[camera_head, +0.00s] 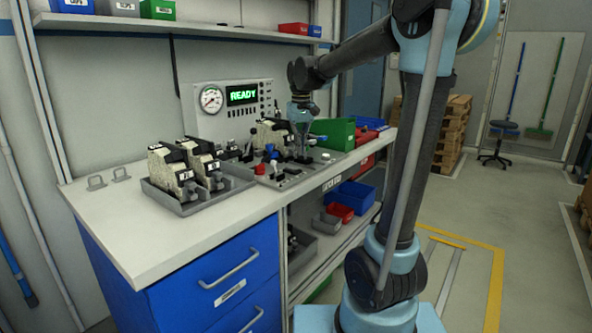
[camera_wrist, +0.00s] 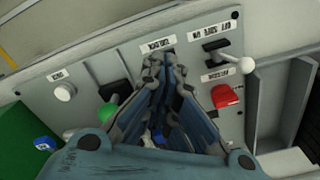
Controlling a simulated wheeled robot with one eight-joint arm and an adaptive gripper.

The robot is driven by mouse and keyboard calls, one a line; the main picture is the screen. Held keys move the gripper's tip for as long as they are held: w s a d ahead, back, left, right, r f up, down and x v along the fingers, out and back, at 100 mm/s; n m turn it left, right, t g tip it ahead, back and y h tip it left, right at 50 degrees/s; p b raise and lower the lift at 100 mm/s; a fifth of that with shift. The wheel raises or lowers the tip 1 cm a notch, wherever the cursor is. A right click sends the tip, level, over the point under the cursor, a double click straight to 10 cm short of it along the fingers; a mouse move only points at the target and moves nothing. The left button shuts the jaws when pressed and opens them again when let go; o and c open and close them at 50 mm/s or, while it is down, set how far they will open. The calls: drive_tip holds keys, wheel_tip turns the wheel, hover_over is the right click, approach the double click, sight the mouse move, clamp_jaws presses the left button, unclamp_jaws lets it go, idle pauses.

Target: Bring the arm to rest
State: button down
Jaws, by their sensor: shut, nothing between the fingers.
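My gripper (camera_head: 303,155) points down over the grey control panel (camera_head: 292,178) on the workbench, and my arm reaches across from the right. In the wrist view my gripper (camera_wrist: 170,62) has its fingers together with nothing between them. The fingertips cover part of the panel (camera_wrist: 88,75) near a labelled control. I cannot tell whether they touch it. A toggle lever (camera_wrist: 232,60) and a red control (camera_wrist: 226,96) show to their right.
A grey tray (camera_head: 190,207) with several machine parts stands left on the bench (camera_head: 120,225). A green bin (camera_head: 333,133) stands beyond the panel. Behind are a gauge (camera_head: 211,99) and a display (camera_head: 242,95) reading READY. A shelf (camera_head: 180,27) hangs above. The bench's front left is clear.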

drive_tip(key=s+d+f+m, duration=0.1)
drive_tip(key=s+d+f, duration=0.5)
drive_tip(key=s, duration=0.3)
drive_tip(key=s+d+f+m+t, duration=0.1)
drive_tip(key=s+d+f, duration=0.5)
drive_tip(key=s, duration=0.4)
drive_tip(key=s+d+f+m+t, duration=0.1)
drive_tip(key=s+d+f, duration=0.5)
drive_tip(key=s+f, duration=0.2)
drive_tip(key=shift+s+f+m, duration=0.25)
drive_tip(key=shift+s+m, duration=0.15)
drive_tip(key=shift+s, duration=0.3)
